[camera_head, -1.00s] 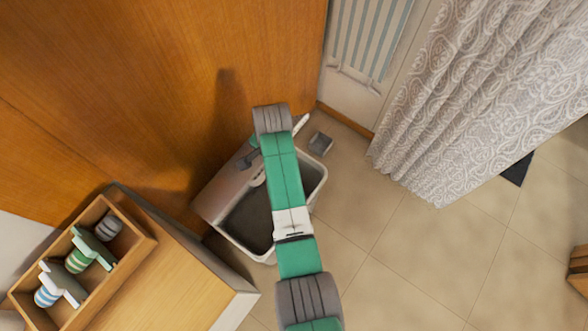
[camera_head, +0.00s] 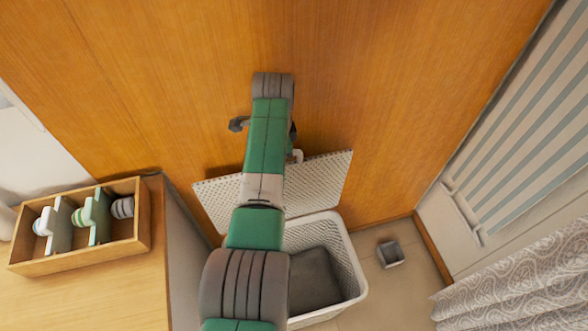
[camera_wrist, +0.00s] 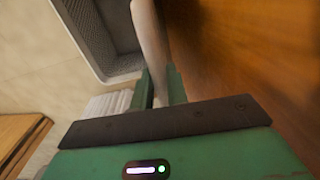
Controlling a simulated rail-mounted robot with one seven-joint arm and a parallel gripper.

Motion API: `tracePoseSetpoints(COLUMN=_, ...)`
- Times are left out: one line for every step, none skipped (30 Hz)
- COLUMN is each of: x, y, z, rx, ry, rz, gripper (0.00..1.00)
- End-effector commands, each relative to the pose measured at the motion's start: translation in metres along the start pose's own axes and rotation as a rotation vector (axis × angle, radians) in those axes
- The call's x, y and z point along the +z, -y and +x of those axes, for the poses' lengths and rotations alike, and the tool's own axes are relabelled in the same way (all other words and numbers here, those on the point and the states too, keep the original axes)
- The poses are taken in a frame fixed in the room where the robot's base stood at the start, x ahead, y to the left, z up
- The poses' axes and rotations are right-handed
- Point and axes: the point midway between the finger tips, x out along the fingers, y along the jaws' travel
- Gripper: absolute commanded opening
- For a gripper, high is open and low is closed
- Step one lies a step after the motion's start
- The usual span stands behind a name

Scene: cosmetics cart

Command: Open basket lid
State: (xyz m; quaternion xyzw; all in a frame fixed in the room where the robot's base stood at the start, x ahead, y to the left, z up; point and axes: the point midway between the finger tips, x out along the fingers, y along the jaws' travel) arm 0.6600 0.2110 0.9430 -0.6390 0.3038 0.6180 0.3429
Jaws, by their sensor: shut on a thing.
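The white perforated basket lid (camera_head: 330,180) is raised behind the basket, steeply tilted near the wooden wall, in the head view. Part of it is hidden behind my arm. The white basket (camera_head: 352,268) stands on the floor below with its top uncovered and dark grey inside. In the wrist view my gripper (camera_wrist: 160,84) has its green fingers shut on the lid (camera_wrist: 150,40), which appears as a narrow pale strip. The basket's rim (camera_wrist: 84,52) and dark interior lie to the left there. In the head view the fingertips are mostly hidden by my arm.
The wooden wall (camera_head: 390,90) is close behind the lid. A small grey container (camera_head: 390,254) is on the floor right of the basket. A patterned curtain (camera_head: 520,290) hangs at lower right.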

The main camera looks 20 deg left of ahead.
Motion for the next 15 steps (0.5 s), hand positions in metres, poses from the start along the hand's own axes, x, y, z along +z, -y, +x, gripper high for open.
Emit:
tracePoseSetpoints(x=0.0035, y=0.0016, z=0.0072, rx=0.007, ry=0.002, rz=-0.001, gripper=0.0)
tracePoseSetpoints(x=0.0048, y=0.0032, z=0.0072, rx=0.007, ry=0.002, rz=0.0, gripper=0.0)
tracePoseSetpoints(x=0.0064, y=0.0052, z=0.0067, rx=0.006, ry=0.002, rz=0.0, gripper=0.0)
tracePoseSetpoints(x=0.0073, y=0.0067, z=0.0062, rx=0.006, ry=0.001, rz=-0.001, gripper=0.0)
tracePoseSetpoints(x=0.0082, y=0.0075, z=0.0063, rx=0.007, ry=0.002, rz=-0.001, gripper=0.0)
tracePoseSetpoints(x=0.0091, y=0.0086, z=0.006, rx=0.007, ry=0.002, rz=-0.001, gripper=0.0)
tracePoseSetpoints(x=0.0096, y=0.0093, z=0.0057, rx=0.007, ry=0.002, rz=-0.001, gripper=0.0)
tracePoseSetpoints(x=0.01, y=0.0099, z=0.0054, rx=0.007, ry=0.002, rz=-0.001, gripper=0.0)
tracePoseSetpoints(x=0.0104, y=0.0104, z=0.0051, rx=0.007, ry=0.002, rz=-0.001, gripper=0.0)
tracePoseSetpoints(x=0.0106, y=0.0108, z=0.005, rx=0.007, ry=0.002, rz=-0.001, gripper=0.0)
tracePoseSetpoints(x=0.0108, y=0.011, z=0.0049, rx=0.007, ry=0.002, rz=0.0, gripper=0.0)
tracePoseSetpoints(x=0.0109, y=0.0111, z=0.0048, rx=0.006, ry=0.002, rz=0.0, gripper=0.0)
tracePoseSetpoints(x=0.0109, y=0.0112, z=0.0048, rx=0.006, ry=0.002, rz=0.0, gripper=0.0)
tracePoseSetpoints(x=0.0109, y=0.0112, z=0.0048, rx=0.006, ry=0.002, rz=0.0, gripper=0.0)
tracePoseSetpoints(x=0.0109, y=0.0112, z=0.0048, rx=0.006, ry=0.002, rz=0.0, gripper=0.0)
